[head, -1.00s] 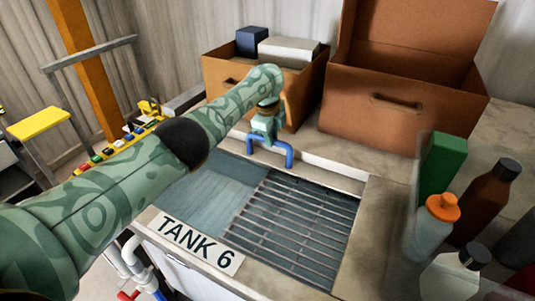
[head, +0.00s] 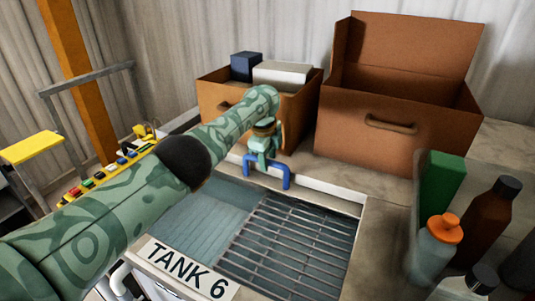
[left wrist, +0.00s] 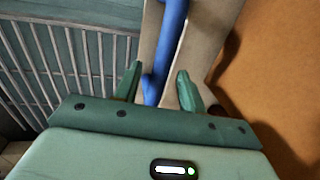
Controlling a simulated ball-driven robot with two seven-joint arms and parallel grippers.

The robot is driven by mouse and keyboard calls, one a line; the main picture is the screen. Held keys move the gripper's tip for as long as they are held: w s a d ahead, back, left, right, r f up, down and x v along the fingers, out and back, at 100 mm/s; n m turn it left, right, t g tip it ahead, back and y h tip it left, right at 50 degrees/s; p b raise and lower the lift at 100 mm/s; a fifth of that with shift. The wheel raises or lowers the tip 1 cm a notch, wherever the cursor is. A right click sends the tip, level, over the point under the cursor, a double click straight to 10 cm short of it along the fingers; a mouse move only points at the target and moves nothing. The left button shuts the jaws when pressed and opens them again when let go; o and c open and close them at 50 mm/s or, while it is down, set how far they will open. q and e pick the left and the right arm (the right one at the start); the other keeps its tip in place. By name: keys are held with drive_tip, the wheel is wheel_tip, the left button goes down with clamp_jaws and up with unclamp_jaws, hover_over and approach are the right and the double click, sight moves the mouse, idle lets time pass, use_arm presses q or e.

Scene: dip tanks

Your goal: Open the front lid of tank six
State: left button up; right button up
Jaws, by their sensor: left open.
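Tank six has a label reading TANK 6 (head: 188,270) on its near edge. Its top shows a pale blue-green area (head: 205,218) at left and a slatted metal grate (head: 300,238) at right. A blue handle (head: 287,178) stands at the far edge, beside a pale strip (head: 330,195). I cannot tell which part is the front lid. My green left gripper (head: 266,160) is over the handle, pointing down. In the left wrist view, the left gripper (left wrist: 157,85) is open, with the blue handle (left wrist: 168,45) between its fingers; contact is unclear. My right gripper is out of view.
A brown box with blue and white blocks (head: 212,94) and an open-lidded brown box (head: 375,140) stand behind the tank. A green box (head: 442,180), a brown bottle (head: 487,220) and an orange-capped bottle (head: 438,250) crowd the right side. A yellow-topped stand (head: 32,147) is at left.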

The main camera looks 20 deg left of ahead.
use_arm(q)
drive_tip(key=s+r+p, duration=0.3)
drive_tip(key=r+p, duration=0.5)
drive_tip(key=r, duration=0.8)
drive_tip(key=shift+a, duration=0.15)
drive_tip(key=shift+s+f, duration=0.1)
drive_tip(key=shift+s, duration=0.05)
